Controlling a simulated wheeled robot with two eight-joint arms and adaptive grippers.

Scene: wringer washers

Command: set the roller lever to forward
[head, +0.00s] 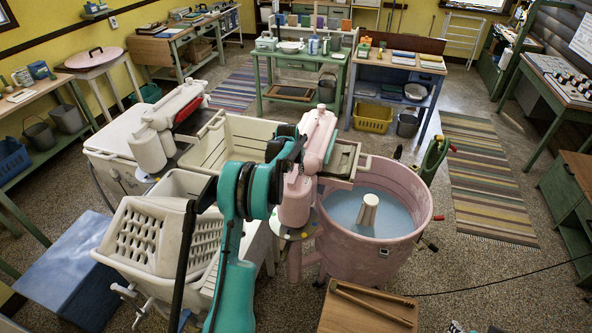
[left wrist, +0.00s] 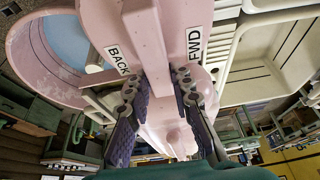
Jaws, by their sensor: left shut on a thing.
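The pink roller lever (left wrist: 148,45) stands out from the pink wringer head (head: 318,135) and fills the middle of the left wrist view. A BACK label (left wrist: 118,61) lies left of it and an FWD label (left wrist: 194,43) right of it there. The lever lies between the two labels. My left gripper (left wrist: 160,88) has its two dark pads on either side of the lever, shut on it. In the head view my teal left arm reaches up to the wringer head and hides the lever; the gripper is mostly covered. My right gripper is in neither view.
The pink washer tub (head: 372,243) with blue water and a pale agitator stands right of my arm. White tubs (head: 236,135) and a crate-like basket (head: 160,235) crowd the left. A wooden stool (head: 365,312) is in front.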

